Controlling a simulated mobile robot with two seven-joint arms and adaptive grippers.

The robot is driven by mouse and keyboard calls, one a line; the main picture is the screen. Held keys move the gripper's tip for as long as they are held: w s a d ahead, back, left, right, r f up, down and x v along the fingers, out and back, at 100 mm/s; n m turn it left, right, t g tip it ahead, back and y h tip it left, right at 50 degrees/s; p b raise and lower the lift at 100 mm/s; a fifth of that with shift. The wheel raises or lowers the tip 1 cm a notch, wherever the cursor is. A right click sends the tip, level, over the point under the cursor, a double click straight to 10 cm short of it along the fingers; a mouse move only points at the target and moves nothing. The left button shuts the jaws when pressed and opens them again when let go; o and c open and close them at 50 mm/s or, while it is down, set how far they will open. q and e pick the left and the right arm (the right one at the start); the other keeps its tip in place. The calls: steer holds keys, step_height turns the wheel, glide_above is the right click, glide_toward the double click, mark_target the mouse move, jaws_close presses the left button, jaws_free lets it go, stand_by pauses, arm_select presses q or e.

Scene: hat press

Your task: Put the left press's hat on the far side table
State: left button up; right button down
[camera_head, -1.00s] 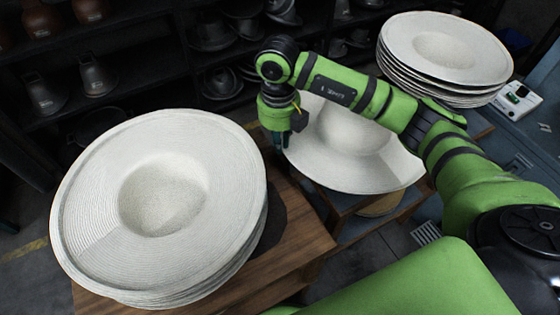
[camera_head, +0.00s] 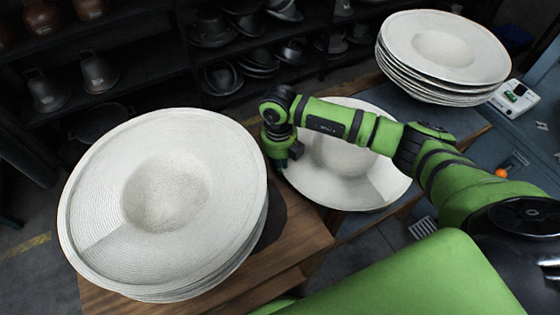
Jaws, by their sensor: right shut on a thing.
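A wide-brimmed white hat (camera_head: 345,185) is at the middle right, crown dipping down and brim spread. My right gripper (camera_head: 281,163) is shut on the left edge of its brim, and the fingertips are partly hidden. My right arm crosses over the hat and hides part of its middle. My left gripper does not show.
A stack of white hats (camera_head: 165,195) stands on a nearer wooden table (camera_head: 300,235) at left. Another hat stack (camera_head: 445,55) stands at the back right. Dark shelves (camera_head: 150,75) with hat forms run behind. A blue machine with a white control box (camera_head: 514,98) is at right.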

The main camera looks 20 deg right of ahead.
steer(key=c, duration=1.7)
jaws_free()
steer(key=shift+f, duration=0.2)
steer(key=o, duration=0.4)
steer(key=shift+r, duration=0.2)
steer(key=shift+r, duration=0.2)
step_height(320, 180, up, 12)
steer(key=shift+a+f+b, duration=0.1)
steer(key=shift+f+b, duration=0.05)
steer(key=shift+b, duration=0.8)
